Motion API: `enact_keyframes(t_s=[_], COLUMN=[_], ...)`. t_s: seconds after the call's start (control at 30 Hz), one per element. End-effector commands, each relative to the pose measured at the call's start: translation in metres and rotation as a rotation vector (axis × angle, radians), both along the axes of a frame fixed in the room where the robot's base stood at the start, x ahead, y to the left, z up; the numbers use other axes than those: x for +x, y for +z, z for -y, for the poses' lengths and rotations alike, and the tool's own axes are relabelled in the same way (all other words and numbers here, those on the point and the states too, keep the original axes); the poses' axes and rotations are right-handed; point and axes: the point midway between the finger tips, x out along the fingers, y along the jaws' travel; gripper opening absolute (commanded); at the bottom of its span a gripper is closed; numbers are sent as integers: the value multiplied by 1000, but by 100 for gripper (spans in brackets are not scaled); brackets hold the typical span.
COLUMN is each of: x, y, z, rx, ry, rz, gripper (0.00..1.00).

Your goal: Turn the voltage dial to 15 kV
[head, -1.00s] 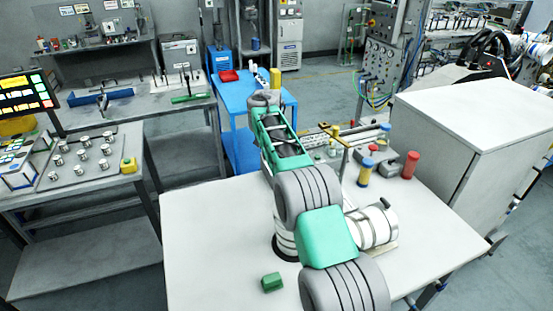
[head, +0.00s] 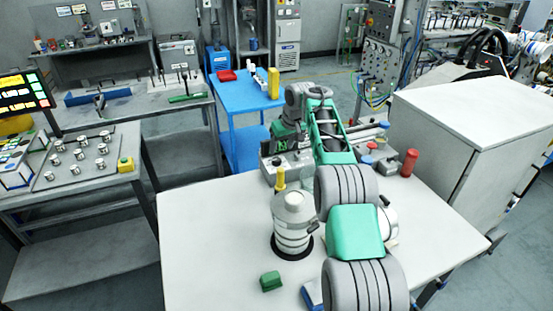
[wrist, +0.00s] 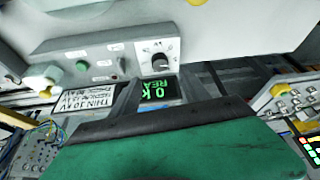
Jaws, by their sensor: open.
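In the wrist view the voltage dial (wrist: 160,63) is a dark round knob on a white scale plate, on the front of a grey control box (wrist: 100,66). A small dark display (wrist: 158,90) next to it shows green characters, partly cut off, with a 0 and a k. A white label plate (wrist: 86,101) with black lettering lies nearby, including 10 kV. In the head view the grey box (head: 290,166) stands at the table's far edge, and my arm's green end reaches down behind it. My gripper's fingers do not show in either view. No contact with the dial is visible.
A silver upright cylinder (head: 293,228) stands on the pale table (head: 215,225), beside my arm. A small green block (head: 271,281) lies in front. A red cylinder (head: 409,162) stands at right. The table's left part is clear. A blue table (head: 245,98) is behind.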

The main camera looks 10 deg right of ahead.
Motion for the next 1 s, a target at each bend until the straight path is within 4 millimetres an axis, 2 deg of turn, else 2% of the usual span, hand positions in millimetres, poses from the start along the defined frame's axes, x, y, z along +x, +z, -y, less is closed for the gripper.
enact_keyframes(t_s=[0.13, 0.4, 0.5, 0.8, 1.0], x=[2, 20, 25, 27, 27], y=[-10, -55, -67, -73, -73], z=[-3, -11, -12, -13, -13], rx=[-15, -14, -14, -14, -14], ry=[45, 44, 42, 42, 41], rz=[-1, -1, 0, 2, 1], gripper=[54, 54, 54, 54, 38])
